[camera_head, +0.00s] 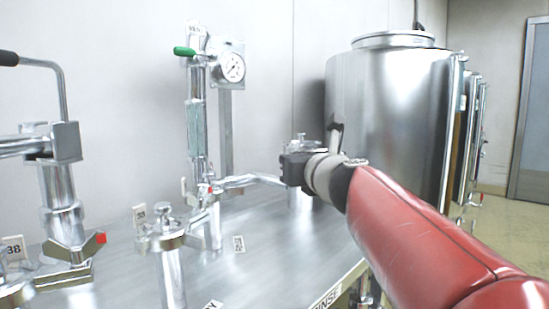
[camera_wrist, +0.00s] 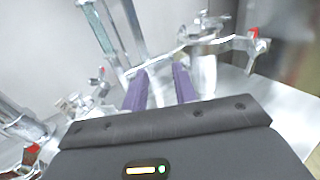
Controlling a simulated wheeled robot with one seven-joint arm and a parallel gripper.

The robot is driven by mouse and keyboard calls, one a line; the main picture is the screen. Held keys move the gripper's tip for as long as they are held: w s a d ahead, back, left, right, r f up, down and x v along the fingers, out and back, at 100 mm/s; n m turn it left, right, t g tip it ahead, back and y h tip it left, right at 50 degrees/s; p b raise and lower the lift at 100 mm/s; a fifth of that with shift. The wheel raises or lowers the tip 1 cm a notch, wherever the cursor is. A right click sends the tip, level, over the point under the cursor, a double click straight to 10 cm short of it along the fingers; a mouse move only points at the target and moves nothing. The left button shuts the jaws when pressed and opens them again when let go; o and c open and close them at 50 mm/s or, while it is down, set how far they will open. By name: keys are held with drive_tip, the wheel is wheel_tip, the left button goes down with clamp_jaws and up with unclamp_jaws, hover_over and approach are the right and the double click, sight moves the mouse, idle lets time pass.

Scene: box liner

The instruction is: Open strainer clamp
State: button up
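My gripper (camera_head: 294,166) hangs over the far right part of the steel table, close to a metal fitting (camera_head: 298,198) that stands there. In the wrist view its two purple fingers (camera_wrist: 161,70) are apart, with nothing seen held between them. Just beyond the fingertips, a horizontal pipe runs to a round clamped fitting (camera_wrist: 207,38) with a red-tipped clamp handle (camera_wrist: 253,33) on its right. I cannot tell from a label which fitting is the strainer. In the head view, my gripper and wrist hide most of this fitting and its clamp.
A similar capped fitting (camera_head: 162,240) stands at the table's front. A vertical sight-glass column with a green handle (camera_head: 184,51) and gauge (camera_head: 231,67) rises behind. Valve piping (camera_head: 60,190) is at left. A large steel tank (camera_head: 390,110) stands behind my arm. The table middle (camera_head: 255,265) is clear.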

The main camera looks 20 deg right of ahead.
drive_tip(key=shift+s+a, duration=0.25)
drive_tip(key=shift+s, duration=0.2)
drive_tip(key=shift+s, duration=0.1)
drive_tip(key=s, duration=0.7)
drive_tip(key=shift+s+d+p, duration=0.15)
drive_tip(key=shift+s+p, duration=0.15)
drive_tip(key=shift+p, duration=0.1)
